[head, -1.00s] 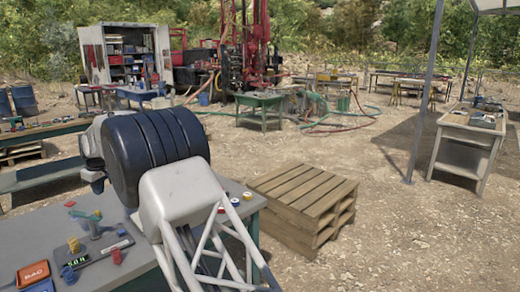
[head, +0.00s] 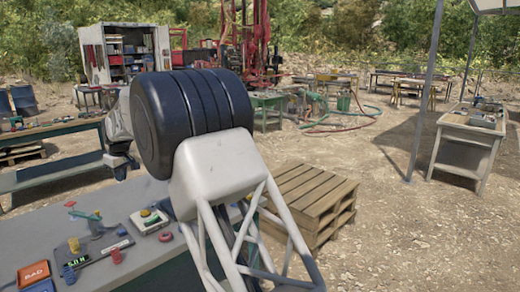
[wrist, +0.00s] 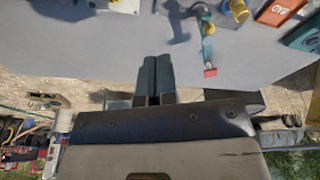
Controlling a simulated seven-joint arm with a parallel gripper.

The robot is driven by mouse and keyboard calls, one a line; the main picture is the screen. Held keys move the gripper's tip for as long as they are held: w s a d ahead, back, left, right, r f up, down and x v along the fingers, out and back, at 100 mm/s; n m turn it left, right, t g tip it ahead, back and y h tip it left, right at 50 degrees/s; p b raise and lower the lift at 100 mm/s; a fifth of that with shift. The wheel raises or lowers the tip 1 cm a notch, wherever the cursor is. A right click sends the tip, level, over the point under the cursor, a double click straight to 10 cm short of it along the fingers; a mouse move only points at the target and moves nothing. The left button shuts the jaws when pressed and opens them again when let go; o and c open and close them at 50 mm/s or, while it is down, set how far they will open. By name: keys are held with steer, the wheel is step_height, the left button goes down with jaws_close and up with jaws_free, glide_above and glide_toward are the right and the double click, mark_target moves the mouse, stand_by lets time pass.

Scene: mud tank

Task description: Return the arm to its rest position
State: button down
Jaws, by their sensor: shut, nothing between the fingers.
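My arm rises in the foreground of the head view, with a dark ribbed joint and a white lattice link. My gripper (wrist: 153,78) shows in the wrist view, its two dark fingers side by side and shut, with nothing between them. The fingers reach over the edge of the grey table (wrist: 105,50) and appear clear of the objects on it. The same grey table (head: 150,265) stands at the lower left there.
On the table are an orange box (head: 34,274), a device with a green display (head: 76,264), a button box (head: 151,219), a red ring (head: 166,237) and a small teal stand (head: 95,222). A pallet stack (head: 325,203) stands to the right. Open gravel (head: 400,235) lies beyond it.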

steer(key=s+d+r+m, duration=0.2)
steer(key=s+d+r, duration=0.15)
steer(key=d, duration=0.85)
steer(key=s+d+r+m+t, duration=0.1)
steer(key=s+d+r, duration=0.3)
steer(key=d, duration=0.8)
steer(key=s+d+r+m, duration=0.25)
steer(key=d+r, duration=0.25)
steer(key=d, duration=0.7)
steer(key=s+d+m+h, duration=0.1)
steer(key=s+d+m, duration=0.2)
steer(key=s+d, duration=1.1)
steer(key=s+d+f+m, duration=0.1)
steer(key=s+d+f, duration=0.2)
steer(key=s+d, duration=0.3)
steer(key=s+d+f+m, duration=0.2)
steer(key=s+d+f, duration=0.2)
steer(key=s, duration=0.9)
steer(key=s+d+f+m+h, duration=0.1)
steer(key=s+d+f, duration=0.3)
steer(key=s+d, duration=0.5)
steer(key=shift+s+m+t, duration=0.25)
steer(key=shift+m+t, duration=0.15)
steer(key=shift+m, duration=0.25)
